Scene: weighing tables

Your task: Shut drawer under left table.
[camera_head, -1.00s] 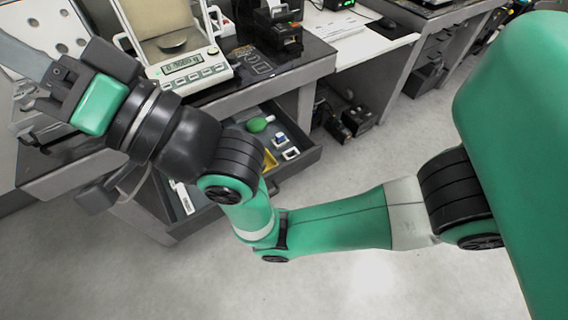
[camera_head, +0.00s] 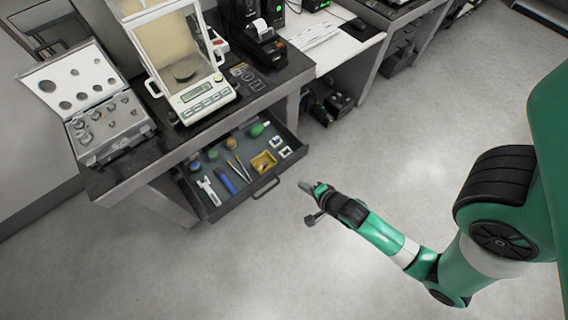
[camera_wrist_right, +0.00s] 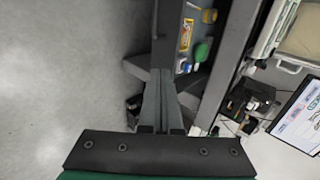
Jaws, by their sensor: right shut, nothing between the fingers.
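The drawer (camera_head: 252,197) under the left table (camera_head: 150,164) is pulled out in the head view. Its dark handle (camera_head: 266,187) is on the front panel. Several small items lie inside, including a yellow box, a blue tool and a green item. My right gripper (camera_head: 307,188) is shut and empty, to the right of the drawer front and apart from it in the head view. In the right wrist view, the fingers of my right gripper (camera_wrist_right: 160,76) point up toward the dark drawer front (camera_wrist_right: 166,35); contact there cannot be told. My left gripper is out of view.
On the left table stand a balance (camera_head: 196,98), an open weight case (camera_head: 107,128) and a black printer (camera_head: 265,46). A white desk (camera_head: 352,46) adjoins on the right. The floor (camera_head: 330,270) in front of the drawer is clear apart from my right arm.

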